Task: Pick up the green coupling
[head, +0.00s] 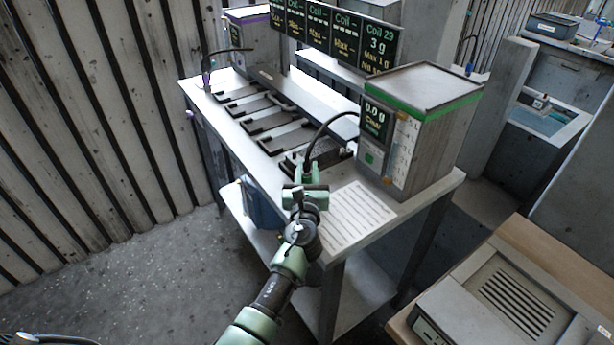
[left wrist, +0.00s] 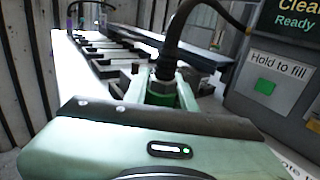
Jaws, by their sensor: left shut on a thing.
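The green coupling (left wrist: 160,95) shows in the left wrist view at the lower end of a black hose (left wrist: 172,50), below a metal hex fitting. My left gripper (head: 306,172) is shut on the coupling at the near end of the bench. The gripper body hides the lower part of the coupling in the left wrist view. In the head view the hose arcs from the grey machine (head: 425,125) down to the gripper. The coupling itself is mostly hidden there. My right gripper is not in view.
The white bench (head: 240,140) carries a row of dark flat fixtures (head: 265,125) to the left of the machine. Coil display panels (head: 335,38) stand behind. A wooden-edged table (head: 545,250) is at the right.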

